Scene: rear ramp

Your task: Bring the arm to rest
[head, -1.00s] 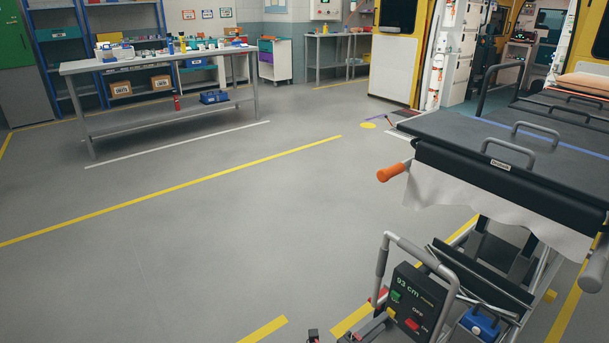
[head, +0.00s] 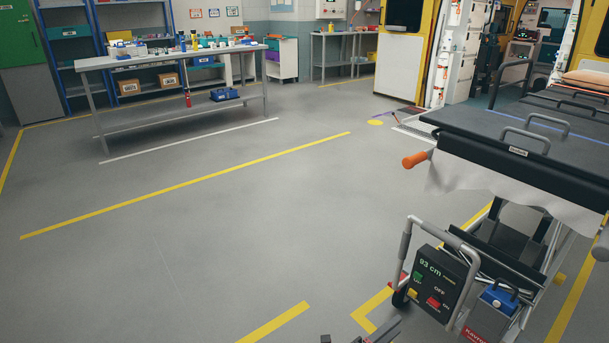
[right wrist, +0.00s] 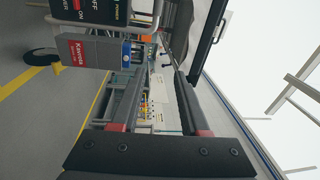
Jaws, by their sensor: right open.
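My right gripper (head: 354,336) just shows at the bottom edge of the head view, mostly cut off. In the right wrist view its two dark fingers (right wrist: 158,80) with red pads at their bases stand apart, and I see nothing held between them. The stretcher (head: 470,152) stands to the right of this gripper in the head view. Its dark control box (head: 438,284) reads "93 cm" and sits low on the frame. My left gripper is in neither view now.
A steel workbench (head: 150,124) with supplies stands at the back left. The grey floor (head: 210,230) with yellow lines is clear on the left and middle.

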